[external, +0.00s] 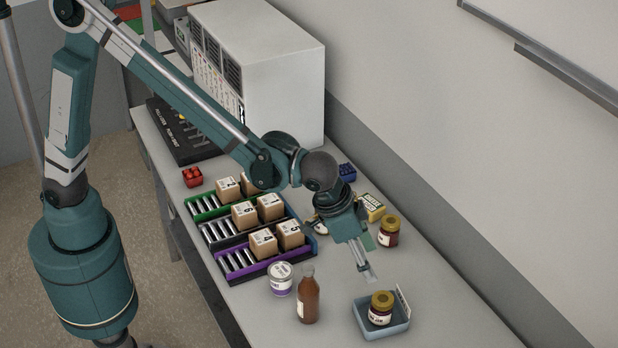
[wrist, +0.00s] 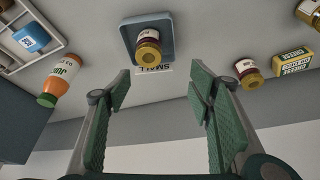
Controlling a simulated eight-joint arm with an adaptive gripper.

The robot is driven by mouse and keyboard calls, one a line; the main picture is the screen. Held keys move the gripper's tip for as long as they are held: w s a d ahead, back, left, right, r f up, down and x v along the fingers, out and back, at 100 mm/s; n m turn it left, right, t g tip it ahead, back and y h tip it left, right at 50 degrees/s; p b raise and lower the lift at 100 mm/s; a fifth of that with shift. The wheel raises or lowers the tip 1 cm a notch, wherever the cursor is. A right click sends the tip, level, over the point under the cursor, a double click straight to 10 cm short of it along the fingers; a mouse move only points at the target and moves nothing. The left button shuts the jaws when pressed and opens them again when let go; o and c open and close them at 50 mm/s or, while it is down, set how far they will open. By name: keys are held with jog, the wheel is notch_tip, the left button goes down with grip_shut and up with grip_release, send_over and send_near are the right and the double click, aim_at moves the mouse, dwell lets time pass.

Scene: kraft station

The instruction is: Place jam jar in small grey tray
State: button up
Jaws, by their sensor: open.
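A jam jar (external: 381,309) with a gold lid and dark red contents stands upright inside the small blue-grey tray (external: 366,330). In the wrist view the jar (wrist: 148,52) sits within the tray (wrist: 128,30), with a "SMALL" label at the tray's edge. My gripper (external: 366,268) is just behind and above the tray, apart from the jar. In the wrist view my gripper (wrist: 160,78) has its fingers spread wide with nothing between them. A second similar jar (external: 389,232) stands on the table beyond the gripper, and it also shows in the wrist view (wrist: 247,73).
A brown bottle (external: 308,302) and a white can (external: 280,279) stand left of the tray. A yellow cheese box (external: 372,207) is near the second jar. Roller racks with cardboard boxes (external: 263,243) lie farther left. The table right of the tray is clear.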

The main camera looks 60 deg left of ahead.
jog(key=s+a+r+n, duration=0.1)
jog(key=a+r, duration=0.3)
jog(key=a, duration=0.6)
jog(key=s+a+r+t, duration=0.1)
jog(key=a+r, duration=0.3)
jog(key=a, duration=0.7)
jog(key=s+a+r+n, duration=0.1)
jog(key=a+r, duration=0.3)
jog(key=a, duration=0.6)
jog(key=s+a+n+t+y, duration=0.1)
jog(key=s+a, duration=0.8)
jog(key=a, duration=0.4)
jog(key=s+a+n+t, duration=0.1)
jog(key=s+a, duration=0.8)
jog(key=a, duration=0.3)
jog(key=shift+s+a+f+y, duration=0.25)
jog(key=shift+a+f+y, duration=0.1)
jog(key=shift+y, duration=0.05)
jog(key=shift+f, duration=0.1)
